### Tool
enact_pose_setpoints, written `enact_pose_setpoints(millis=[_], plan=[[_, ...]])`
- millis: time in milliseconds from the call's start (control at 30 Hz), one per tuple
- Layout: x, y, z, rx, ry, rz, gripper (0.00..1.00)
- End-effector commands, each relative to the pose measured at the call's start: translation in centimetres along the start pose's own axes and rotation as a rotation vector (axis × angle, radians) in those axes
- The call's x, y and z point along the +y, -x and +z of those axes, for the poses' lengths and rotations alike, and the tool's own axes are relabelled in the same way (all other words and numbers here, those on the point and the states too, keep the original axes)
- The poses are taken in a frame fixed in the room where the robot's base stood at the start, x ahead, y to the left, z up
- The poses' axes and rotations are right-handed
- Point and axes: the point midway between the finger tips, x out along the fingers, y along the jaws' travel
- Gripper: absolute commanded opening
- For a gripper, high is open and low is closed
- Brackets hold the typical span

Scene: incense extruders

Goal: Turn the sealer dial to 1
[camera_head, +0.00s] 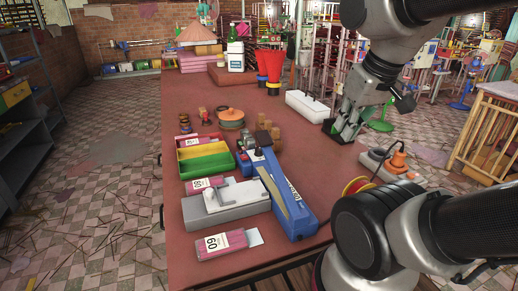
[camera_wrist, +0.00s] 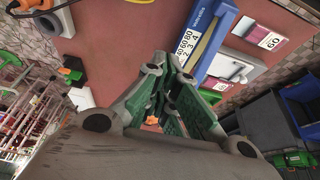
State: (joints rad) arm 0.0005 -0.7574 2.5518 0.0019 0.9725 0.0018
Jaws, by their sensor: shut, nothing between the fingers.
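The blue sealer (camera_head: 299,223) lies on the red-brown table in the head view, with a pale strip along its top and a dark part near its far end. In the wrist view the sealer (camera_wrist: 214,28) runs up from the fingertips, with a white panel of printed numbers (camera_wrist: 187,44) near its lower end. I cannot make out the dial or its setting. My gripper (camera_head: 346,132) is shut and empty, right of the sealer and apart from it in the head view. In the wrist view my gripper (camera_wrist: 165,70) covers the area just below the number panel.
A tray with red, yellow and green compartments (camera_head: 207,161) stands left of the sealer. A grey box (camera_head: 227,208) and pink packs (camera_head: 222,243) lie nearby. An orange device (camera_head: 397,160) is at the right edge.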

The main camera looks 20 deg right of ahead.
Motion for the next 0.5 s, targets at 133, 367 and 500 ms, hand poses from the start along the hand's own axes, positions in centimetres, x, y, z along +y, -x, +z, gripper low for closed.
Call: enact_pose_setpoints(millis=[133,367,500], plan=[[-0.1,-0.1,-0.5,-0.007,-0.014,-0.001,0.24],[-1.1,-1.7,-6.5,-0.092,-0.205,-0.002,0.46],[-2.5,-4.7,-11.7,-0.163,-0.384,0.016,0.46]])
